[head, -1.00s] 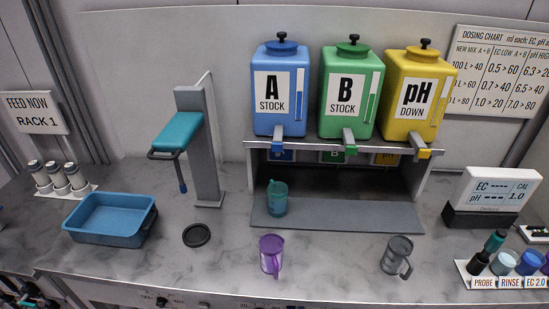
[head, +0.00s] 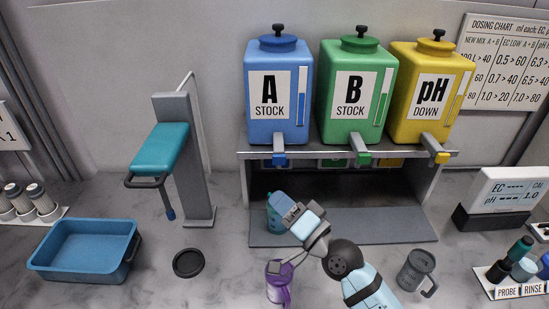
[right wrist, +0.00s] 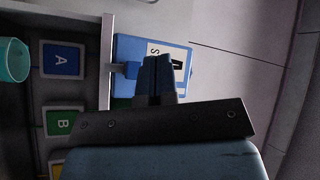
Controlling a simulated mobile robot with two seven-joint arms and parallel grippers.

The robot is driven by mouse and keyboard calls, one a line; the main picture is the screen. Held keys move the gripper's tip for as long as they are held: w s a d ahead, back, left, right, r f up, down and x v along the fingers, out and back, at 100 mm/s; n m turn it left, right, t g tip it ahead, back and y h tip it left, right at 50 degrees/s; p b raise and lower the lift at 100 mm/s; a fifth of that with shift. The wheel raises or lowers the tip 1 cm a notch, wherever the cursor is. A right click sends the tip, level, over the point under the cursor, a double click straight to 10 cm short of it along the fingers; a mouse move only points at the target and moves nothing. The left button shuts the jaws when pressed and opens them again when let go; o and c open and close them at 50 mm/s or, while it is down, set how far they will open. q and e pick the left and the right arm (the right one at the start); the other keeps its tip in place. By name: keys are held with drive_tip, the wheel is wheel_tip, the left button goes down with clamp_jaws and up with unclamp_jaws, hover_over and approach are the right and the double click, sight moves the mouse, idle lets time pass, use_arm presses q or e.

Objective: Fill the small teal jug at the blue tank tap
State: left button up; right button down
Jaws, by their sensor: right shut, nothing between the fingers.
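The small teal jug (head: 271,218) stands on the grey shelf under the blue tank, partly hidden by my right gripper. Its teal side also shows at the left edge of the right wrist view (right wrist: 12,60). The blue tank marked A STOCK (head: 278,112) has a blue tap (head: 280,160) at its bottom front. My right gripper (head: 283,201) is shut and empty, beside the jug in the head picture and below the tap. In the right wrist view its dark fingers (right wrist: 156,78) overlap the blue tank, just beside the tap (right wrist: 127,70). My left gripper is not in view.
A purple jug (head: 279,291) and a grey jug (head: 416,268) stand in front of the shelf. Green (head: 357,95) and yellow tanks (head: 430,95) stand beside the blue one. A blue tray (head: 82,250) and black lid (head: 189,263) lie to the left.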

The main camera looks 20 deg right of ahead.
sight(279, 159)
drive_tip(key=shift+s, duration=0.1)
drive_tip(key=w+d+b, duration=0.2)
drive_tip(key=w, duration=0.6)
drive_tip(key=shift+w+d, duration=0.25)
drive_tip(key=shift+w, duration=0.05)
idle(0.5)
idle(0.7)
drive_tip(key=shift+w, duration=0.1)
idle(0.8)
